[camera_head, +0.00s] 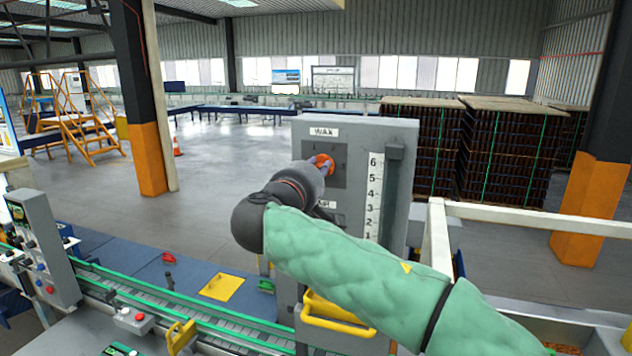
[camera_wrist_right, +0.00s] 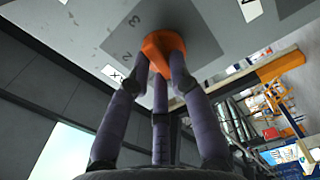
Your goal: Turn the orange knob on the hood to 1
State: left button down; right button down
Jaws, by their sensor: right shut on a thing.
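The orange knob (camera_head: 324,164) sits on the dark square plate under the WAX label (camera_head: 324,132) on the grey hood panel (camera_head: 400,127). My right gripper (camera_head: 317,168) reaches it from the front, and its arm in a green sleeve covers part of the panel. In the right wrist view the three dark fingers of my right gripper (camera_wrist_right: 160,68) close around the orange knob (camera_wrist_right: 163,46). The digits 2 and 3 show on the plate beside the knob. The knob's pointer direction is hard to tell. My left gripper is not in view.
A numbered scale (camera_head: 374,195) runs down the panel right of the knob. A yellow handle (camera_head: 338,314) sticks out below. A green-edged conveyor (camera_head: 180,312) passes at lower left, beside a grey control box (camera_head: 42,245). Stacked crates (camera_head: 505,155) stand behind at right.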

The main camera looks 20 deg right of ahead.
jog(key=shift+d+f+m+b, duration=0.1)
jog(key=shift+f+m+b, duration=0.05)
jog(key=shift+m+b, duration=2.6)
jog(key=shift+f+m+b, duration=0.15)
jog(key=shift+m+b, duration=2.1)
jog(key=shift+b, duration=0.9)
jog(key=c, duration=1.1)
grip_release()
jog(key=shift+r, duration=0.1)
jog(key=shift+s, duration=0.1)
jog(key=v, duration=1.2)
